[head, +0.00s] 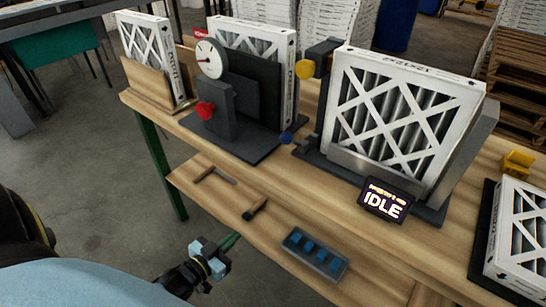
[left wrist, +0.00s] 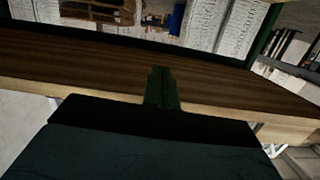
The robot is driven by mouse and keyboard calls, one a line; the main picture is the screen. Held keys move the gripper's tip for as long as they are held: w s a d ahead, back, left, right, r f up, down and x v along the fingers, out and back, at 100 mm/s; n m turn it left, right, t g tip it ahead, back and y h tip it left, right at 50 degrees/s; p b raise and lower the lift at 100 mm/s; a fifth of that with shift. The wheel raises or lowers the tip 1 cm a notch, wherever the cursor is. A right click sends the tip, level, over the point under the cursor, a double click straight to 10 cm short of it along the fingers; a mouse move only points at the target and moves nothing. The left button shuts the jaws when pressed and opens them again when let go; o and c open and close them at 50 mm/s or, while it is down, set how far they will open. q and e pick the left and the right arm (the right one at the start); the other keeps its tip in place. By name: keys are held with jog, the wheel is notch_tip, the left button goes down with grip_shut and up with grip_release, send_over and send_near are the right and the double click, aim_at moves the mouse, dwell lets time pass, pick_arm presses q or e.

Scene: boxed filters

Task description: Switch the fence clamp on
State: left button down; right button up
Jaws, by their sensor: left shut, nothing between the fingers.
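A grey fixture with a back fence (head: 470,150) holds a large white-framed filter (head: 402,115) upright on the right part of the bench. A small sign (head: 386,200) at its front reads IDLE. A yellow knob (head: 305,69) and a blue knob (head: 286,137) sit at its left side; I cannot tell which part switches the clamp. My left gripper (head: 230,241) is shut and empty, in front of the bench and well short of the fixture. Its dark green fingers (left wrist: 162,88) are together in the left wrist view. My right gripper is not in view.
A gauge (head: 209,58) and a red knob (head: 205,111) belong to a dark stand left of the fixture. A lower shelf holds a tray (head: 315,254) of blue pieces and hand tools (head: 255,209).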

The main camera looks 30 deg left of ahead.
pick_arm(q)
notch_tip(320, 180, up, 19)
jog(key=w+d+m+t+h, duration=0.1)
jog(key=m+t+h, duration=0.1)
jog(key=t+h, duration=0.2)
jog(key=shift+w+f+t+b, duration=0.25)
jog(key=shift+t+b, duration=0.2)
jog(key=shift+t, duration=0.45)
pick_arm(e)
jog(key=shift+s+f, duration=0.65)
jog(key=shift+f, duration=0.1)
pick_arm(q)
jog(key=shift+d, duration=0.15)
send_near(294, 142)
jog(key=r, duration=0.1)
jog(key=w+r, duration=0.1)
jog(key=r, duration=0.1)
jog(key=w+r, duration=0.1)
jog(key=shift+w+d+r+p, duration=0.15)
jog(key=shift+d+r+p, duration=0.05)
jog(key=shift+r+p, duration=0.1)
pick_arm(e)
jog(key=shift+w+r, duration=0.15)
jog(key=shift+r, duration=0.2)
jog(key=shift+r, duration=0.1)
